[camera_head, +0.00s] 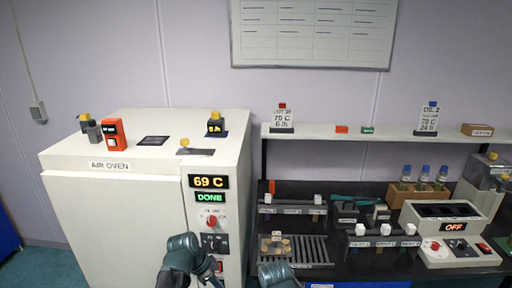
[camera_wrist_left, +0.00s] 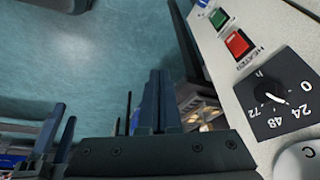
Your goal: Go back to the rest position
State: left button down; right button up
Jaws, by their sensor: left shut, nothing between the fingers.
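My left arm rises from the bottom edge of the head view in front of the air oven (camera_head: 110,215). In the left wrist view my left gripper (camera_wrist_left: 160,98) is shut, its fingers together with nothing between them. It is beside the oven's control panel (camera_wrist_left: 230,70), with a black timer dial (camera_wrist_left: 274,102), a red button (camera_wrist_left: 237,44) and a green button (camera_wrist_left: 219,18) close by. I cannot tell whether it touches the panel.
The oven display (camera_head: 208,182) reads 69 C and DONE. To its right stands a dark bench with a slotted rack (camera_head: 312,250), small holders and a white heater unit (camera_head: 450,250) reading OFF. A shelf (camera_head: 350,133) runs above.

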pick_arm(q)
jog(key=s+d+n+g+y, duration=0.1)
jog(key=s+d+n+y, duration=0.1)
jog(key=s, duration=0.4)
jog(key=s+d+f+n+g+y, duration=0.1)
jog(key=s+d+n+y, duration=0.2)
jog(key=s+n, duration=0.3)
jog(key=shift+s+d+f+n+g, duration=0.2)
jog(key=shift+s+d+n+g, duration=0.15)
jog(key=shift+s+d, duration=0.45)
jog(key=c, duration=1.5)
grip_release()
jog(key=shift+w+d, duration=0.1)
jog(key=shift+w, duration=0.05)
jog(key=shift+c, duration=0.2)
